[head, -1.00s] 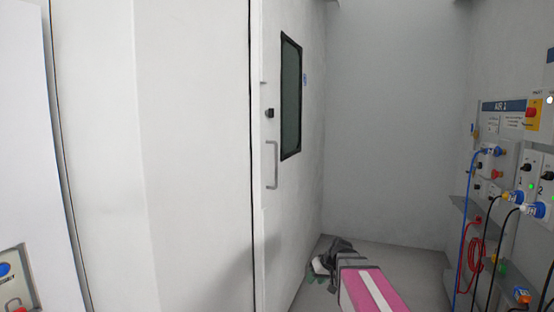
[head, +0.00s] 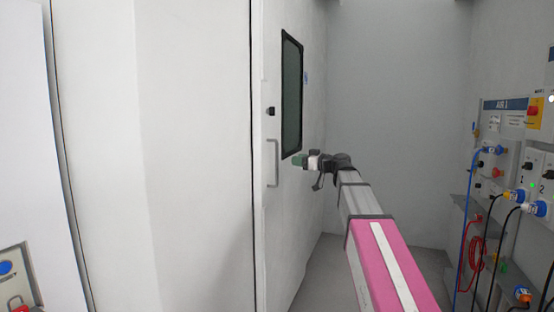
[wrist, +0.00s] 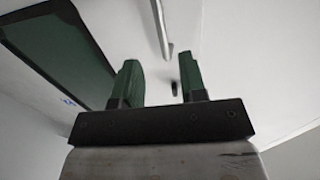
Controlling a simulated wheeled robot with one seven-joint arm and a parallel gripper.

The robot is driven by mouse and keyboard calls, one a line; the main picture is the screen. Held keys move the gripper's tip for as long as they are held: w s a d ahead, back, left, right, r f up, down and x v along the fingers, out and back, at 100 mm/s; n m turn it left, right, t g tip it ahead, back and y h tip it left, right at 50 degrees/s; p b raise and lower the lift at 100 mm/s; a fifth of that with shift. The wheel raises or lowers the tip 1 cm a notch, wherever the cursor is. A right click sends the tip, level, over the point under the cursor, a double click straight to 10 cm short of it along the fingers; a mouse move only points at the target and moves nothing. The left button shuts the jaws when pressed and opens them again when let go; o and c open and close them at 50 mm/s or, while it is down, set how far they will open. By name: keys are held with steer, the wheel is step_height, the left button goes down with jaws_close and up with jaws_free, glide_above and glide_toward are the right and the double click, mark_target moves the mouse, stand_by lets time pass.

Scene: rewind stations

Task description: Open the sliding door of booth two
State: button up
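The booth's white sliding door (head: 275,222) stands at the middle left of the head view. It has a dark window (head: 291,95), a small black knob (head: 270,112) and a vertical grey pull handle (head: 273,163). Whether it is open cannot be told. My gripper (head: 298,160) is in front of the door, near the right side of the handle. In the wrist view the green fingers (wrist: 157,80) are apart with nothing between them. The handle (wrist: 162,28) lies beyond the fingertips there, and the window (wrist: 60,50) is at the left.
At the right, a wall panel (head: 505,105) carries switches, plugs and hanging hoses (head: 463,240). A grey box with a blue button (head: 8,268) is at the lower left. The grey floor (head: 325,265) behind my arm looks clear.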

mark_target(277, 157)
steer(key=x, duration=1)
steer(key=shift+w+a, duration=0.2)
steer(key=shift+a, duration=0.1)
jaws_close()
